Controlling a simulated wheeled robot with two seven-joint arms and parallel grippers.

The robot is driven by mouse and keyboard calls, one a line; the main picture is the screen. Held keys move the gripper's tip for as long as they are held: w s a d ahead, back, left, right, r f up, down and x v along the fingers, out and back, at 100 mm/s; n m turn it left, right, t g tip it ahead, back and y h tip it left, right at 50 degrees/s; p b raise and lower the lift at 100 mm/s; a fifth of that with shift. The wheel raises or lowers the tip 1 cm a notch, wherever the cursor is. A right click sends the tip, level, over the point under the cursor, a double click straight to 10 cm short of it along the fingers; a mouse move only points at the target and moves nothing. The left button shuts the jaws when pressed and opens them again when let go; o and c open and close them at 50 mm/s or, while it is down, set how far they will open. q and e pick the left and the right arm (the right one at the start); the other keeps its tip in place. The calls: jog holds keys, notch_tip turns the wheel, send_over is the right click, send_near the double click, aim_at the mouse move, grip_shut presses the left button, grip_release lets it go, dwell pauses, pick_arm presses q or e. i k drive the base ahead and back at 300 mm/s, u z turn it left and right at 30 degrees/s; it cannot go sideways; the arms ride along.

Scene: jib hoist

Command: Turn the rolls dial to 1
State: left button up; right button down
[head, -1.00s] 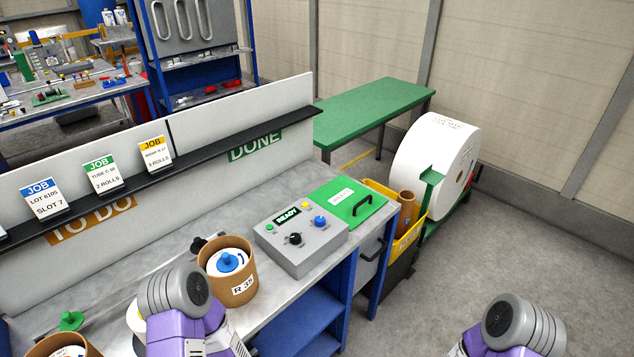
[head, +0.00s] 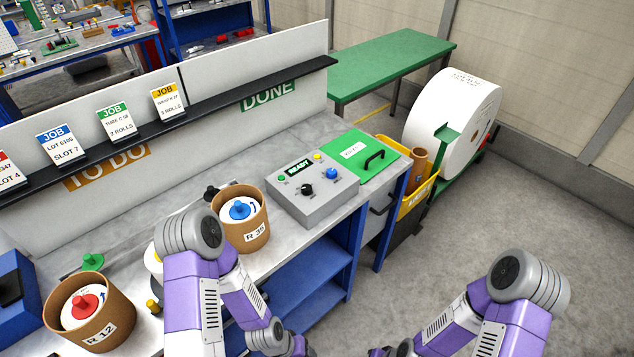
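The grey control box (head: 314,205) stands on the bench top, right of the middle. Its small display (head: 298,168) reads READY. A black dial (head: 307,189) and a blue dial (head: 333,173) sit on its sloped face. Their markings are too small to read, so I cannot tell which is the rolls dial or where it points. A green button and a yellow button are also on the face. My two purple arms come in low in front of the bench. Both grippers are below the picture's edge, and nothing touches the box.
A cardboard tube marked R 35 (head: 252,236) stands close left of the box, and one marked R 12 (head: 108,328) farther left. A green lid (head: 352,160) with a black handle lies to its right. Job cards (head: 169,100) line the shelf behind. A large white roll (head: 468,115) stands right.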

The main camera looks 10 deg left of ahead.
aim_at(332, 173)
jog(key=z, duration=0.9)
jog(key=k, duration=1.15)
jog(key=z, duration=1.2)
jog(key=i, duration=0.7)
jog(key=u, duration=0.4)
jog(key=i, duration=2)
jog(key=u, duration=1.75)
jog(key=i, duration=1)
jog(key=u, duration=1.05)
